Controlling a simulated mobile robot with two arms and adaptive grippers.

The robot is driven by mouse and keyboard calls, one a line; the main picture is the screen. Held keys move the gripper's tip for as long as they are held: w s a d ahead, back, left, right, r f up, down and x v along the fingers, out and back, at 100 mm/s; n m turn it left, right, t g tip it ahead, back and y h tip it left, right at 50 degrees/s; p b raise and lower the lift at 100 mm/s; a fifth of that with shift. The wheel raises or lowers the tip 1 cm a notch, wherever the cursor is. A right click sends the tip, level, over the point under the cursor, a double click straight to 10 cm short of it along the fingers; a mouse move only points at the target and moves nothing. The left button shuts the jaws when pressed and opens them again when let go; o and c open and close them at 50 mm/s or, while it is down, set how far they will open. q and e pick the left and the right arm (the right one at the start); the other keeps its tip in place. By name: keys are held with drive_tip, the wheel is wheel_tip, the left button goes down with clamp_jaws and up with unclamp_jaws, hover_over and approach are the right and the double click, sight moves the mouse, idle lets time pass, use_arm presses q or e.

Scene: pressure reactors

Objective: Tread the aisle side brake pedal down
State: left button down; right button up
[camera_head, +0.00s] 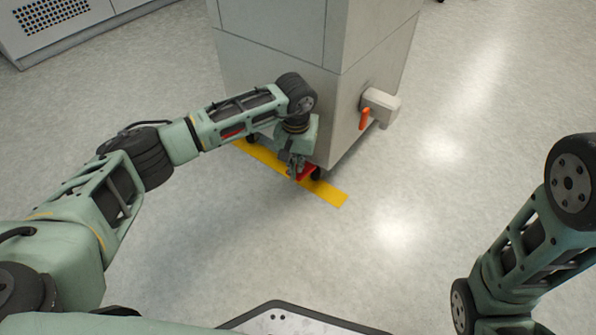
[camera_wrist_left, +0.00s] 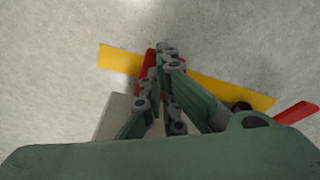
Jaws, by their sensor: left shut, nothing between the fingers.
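My left gripper (camera_head: 297,174) points down at the lower front corner of a grey cabinet on castors (camera_head: 272,68). Its fingers are shut and empty. A red brake pedal (camera_head: 308,171) is right at the fingertips, low by the floor, partly hidden by the gripper. In the left wrist view, the fingertips (camera_wrist_left: 166,52) overlap this red pedal (camera_wrist_left: 147,62); I cannot tell whether they press on it or how far down it is. A second red pedal (camera_wrist_left: 297,112) shows at the right of the wrist view, apart from the fingers. My right gripper is out of view.
A yellow floor strip (camera_head: 328,191) runs under the cabinet's front edge; it also shows in the wrist view (camera_wrist_left: 118,58). A grey box with an orange handle (camera_head: 364,118) juts from the cabinet's right side. The floor in front and to the right is clear.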

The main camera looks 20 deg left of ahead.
use_arm(q)
wheel_tip(320, 180, down, 4)
drive_tip(key=b, duration=0.3)
drive_tip(key=shift+f, duration=0.15)
drive_tip(key=shift+r+p, duration=0.3)
drive_tip(key=s+p, duration=0.1)
drive_tip(key=s+r+p, duration=0.1)
drive_tip(key=s+p, duration=0.1)
drive_tip(key=shift+d, duration=0.15)
wheel_tip(320, 180, up, 12)
drive_tip(key=s, duration=0.1)
